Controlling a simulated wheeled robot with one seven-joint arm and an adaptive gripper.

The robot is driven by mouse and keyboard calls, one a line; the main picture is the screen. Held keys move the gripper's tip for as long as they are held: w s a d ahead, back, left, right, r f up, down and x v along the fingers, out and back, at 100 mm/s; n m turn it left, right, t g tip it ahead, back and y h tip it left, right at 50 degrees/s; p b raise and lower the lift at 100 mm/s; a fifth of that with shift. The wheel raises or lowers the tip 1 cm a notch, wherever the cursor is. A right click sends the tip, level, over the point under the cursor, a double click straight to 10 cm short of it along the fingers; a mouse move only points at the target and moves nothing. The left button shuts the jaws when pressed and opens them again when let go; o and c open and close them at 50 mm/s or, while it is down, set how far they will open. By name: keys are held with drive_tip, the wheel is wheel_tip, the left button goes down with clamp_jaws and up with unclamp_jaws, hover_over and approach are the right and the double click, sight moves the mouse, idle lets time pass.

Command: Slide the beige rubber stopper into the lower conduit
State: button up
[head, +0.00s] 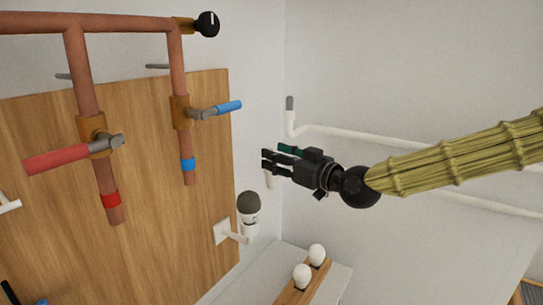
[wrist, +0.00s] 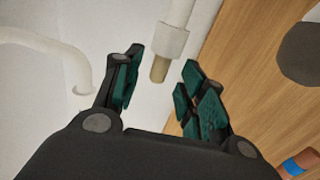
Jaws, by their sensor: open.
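The upper conduit (head: 350,133) runs along the wall and bends up to a grey end. A wooden board (head: 150,210) with red- and blue-handled copper pipes stands left. A dark-topped fixture (head: 248,203) and white bulbs (head: 302,276) are below.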

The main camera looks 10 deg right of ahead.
drive_tip(key=v, duration=0.9)
drive_tip(key=shift+s+f, duration=0.1)
idle(0.6)
